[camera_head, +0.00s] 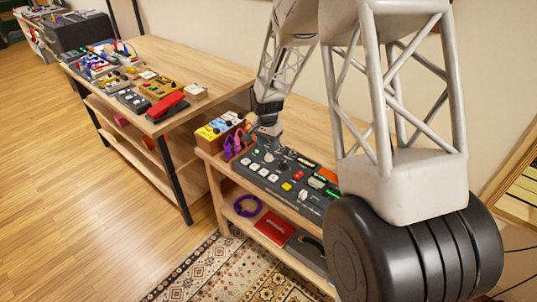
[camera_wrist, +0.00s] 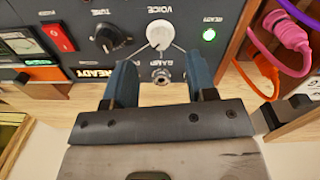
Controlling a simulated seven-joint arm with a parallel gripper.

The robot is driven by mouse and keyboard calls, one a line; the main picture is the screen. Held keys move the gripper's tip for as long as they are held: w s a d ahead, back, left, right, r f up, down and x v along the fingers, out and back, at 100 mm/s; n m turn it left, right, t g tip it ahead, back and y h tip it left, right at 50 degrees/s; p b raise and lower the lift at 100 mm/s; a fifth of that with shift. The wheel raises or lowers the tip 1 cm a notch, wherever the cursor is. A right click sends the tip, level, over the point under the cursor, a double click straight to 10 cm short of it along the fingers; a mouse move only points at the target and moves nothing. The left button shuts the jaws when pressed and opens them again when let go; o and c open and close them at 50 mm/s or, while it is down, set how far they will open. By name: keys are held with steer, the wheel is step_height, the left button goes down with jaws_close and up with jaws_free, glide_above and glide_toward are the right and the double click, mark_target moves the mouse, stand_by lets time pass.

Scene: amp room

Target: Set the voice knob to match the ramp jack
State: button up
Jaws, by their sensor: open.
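The voice knob (camera_wrist: 159,34) is a round white knob beside the printed word VOICE on a dark grey panel (camera_head: 285,182). The ramp jack (camera_wrist: 161,76) is a small metal socket below it in the wrist view, beside the word RAMP. My gripper (camera_wrist: 160,58) is open. Its two blue fingers stand apart, left and right of the jack, with their tips just short of the knob in the picture; nothing is between them in a grip. In the head view my gripper (camera_head: 268,138) is over the panel's far left end. I cannot read the knob's exact pointer setting.
A black TUNE knob (camera_wrist: 107,38) sits left of the voice knob. A lit green lamp (camera_wrist: 209,35) sits right of it. Pink and purple cables (camera_wrist: 290,35) hang close by on the right.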

mark_target(269, 155)
steer(key=shift+d+f, duration=0.1)
steer(key=shift+f, duration=2.65)
steer(key=c, duration=0.9)
